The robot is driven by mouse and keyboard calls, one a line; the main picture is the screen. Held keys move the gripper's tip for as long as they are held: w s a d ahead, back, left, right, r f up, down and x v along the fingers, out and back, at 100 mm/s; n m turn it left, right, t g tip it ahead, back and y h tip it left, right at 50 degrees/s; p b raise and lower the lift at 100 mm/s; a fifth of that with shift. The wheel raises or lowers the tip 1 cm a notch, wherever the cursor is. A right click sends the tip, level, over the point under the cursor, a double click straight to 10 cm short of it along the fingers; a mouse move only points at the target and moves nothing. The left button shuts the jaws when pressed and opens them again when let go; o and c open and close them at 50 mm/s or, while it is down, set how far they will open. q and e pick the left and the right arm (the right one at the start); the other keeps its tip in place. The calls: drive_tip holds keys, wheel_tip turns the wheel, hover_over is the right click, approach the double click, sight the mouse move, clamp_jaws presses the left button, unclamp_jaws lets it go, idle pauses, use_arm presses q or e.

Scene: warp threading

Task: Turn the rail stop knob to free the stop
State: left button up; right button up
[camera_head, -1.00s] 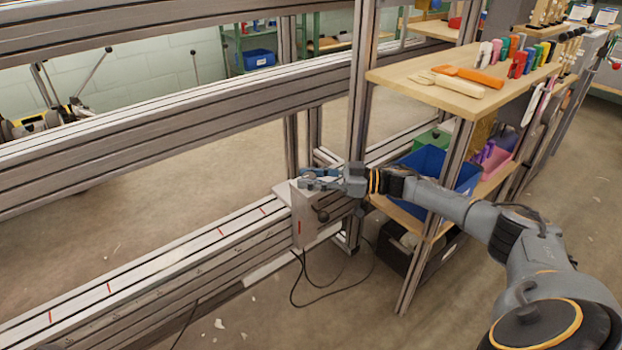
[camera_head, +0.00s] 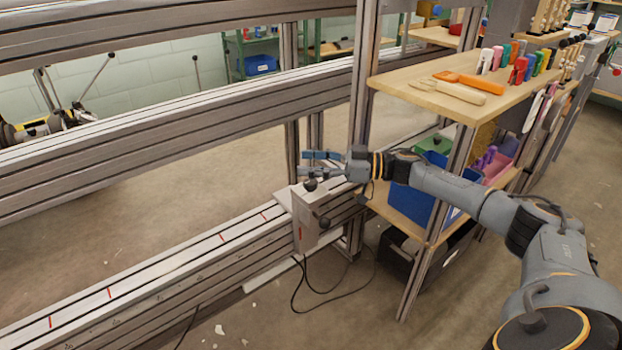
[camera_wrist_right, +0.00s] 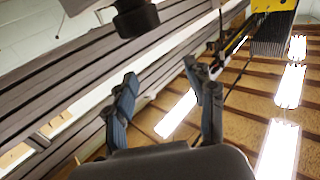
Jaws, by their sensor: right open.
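The rail stop is a pale grey block (camera_head: 305,230) at the right end of the lower rail. One round black knob (camera_head: 310,184) is on its top and another black knob (camera_head: 323,223) is on its side. My right gripper (camera_head: 306,164) is open and points left, its fingers just above the top knob in the picture. Nothing is between its fingers. In the right wrist view the open fingers (camera_wrist_right: 165,90) are apart, and a dark rounded piece (camera_wrist_right: 136,18), possibly a knob, shows beyond them at the top edge. My left gripper is out of view.
The lower rail (camera_head: 150,275) with red marks runs to the lower left. A wooden shelf (camera_head: 415,92) with tools and a blue bin (camera_head: 415,205) stand close to my right arm. A black cable (camera_head: 300,290) hangs below the stop.

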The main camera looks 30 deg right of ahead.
sight(311, 181)
drive_tip(key=shift+r, duration=1.9)
